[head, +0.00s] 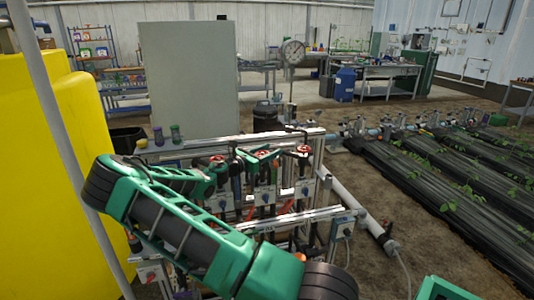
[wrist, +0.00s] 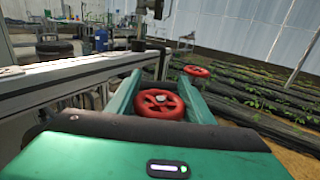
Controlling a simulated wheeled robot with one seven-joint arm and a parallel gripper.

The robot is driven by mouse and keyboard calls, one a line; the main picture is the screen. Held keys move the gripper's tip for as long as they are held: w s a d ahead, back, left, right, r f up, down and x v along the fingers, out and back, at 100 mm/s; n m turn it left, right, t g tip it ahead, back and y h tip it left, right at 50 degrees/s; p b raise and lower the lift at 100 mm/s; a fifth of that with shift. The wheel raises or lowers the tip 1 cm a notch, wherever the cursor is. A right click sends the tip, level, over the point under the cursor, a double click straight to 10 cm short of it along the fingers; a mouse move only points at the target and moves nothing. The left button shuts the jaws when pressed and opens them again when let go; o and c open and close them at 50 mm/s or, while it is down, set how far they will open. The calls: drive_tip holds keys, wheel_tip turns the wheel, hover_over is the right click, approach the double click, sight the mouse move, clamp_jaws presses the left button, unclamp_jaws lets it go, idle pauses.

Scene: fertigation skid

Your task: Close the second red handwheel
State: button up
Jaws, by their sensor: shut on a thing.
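A red handwheel (wrist: 160,104) with dark openings between its spokes sits between the two green fingers of my gripper (wrist: 160,80). The fingers are shut on its rim from both sides. In the head view my gripper (head: 257,161) is at the middle of the skid's row of red-topped valves, and the held handwheel (head: 262,153) is partly hidden by the fingers. Another red handwheel (wrist: 196,71) stands free beyond the fingertips; it also shows in the head view (head: 303,149), to the right. A red handwheel at the left is mostly hidden behind my wrist.
An aluminium frame rail (wrist: 60,80) runs close along the left of my gripper. In the head view a white pipe (head: 355,212) lies right of the skid. A yellow tank (head: 40,190) stands at the left, and planted black beds (head: 450,180) lie at the right.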

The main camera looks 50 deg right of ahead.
drive_tip(key=o, duration=1)
drive_tip(key=shift+w+a+f, duration=0.1)
drive_tip(key=shift+w+f, duration=0.1)
drive_tip(key=shift+w, duration=0.05)
drive_tip(key=shift+o, duration=0.2)
drive_tip(key=shift+s, duration=0.1)
drive_tip(key=shift+r, duration=0.15)
drive_tip(key=a+r, duration=1)
drive_tip(key=a, duration=0.1)
drive_tip(key=shift+w+a+r, duration=0.3)
drive_tip(key=shift+a+r, duration=0.05)
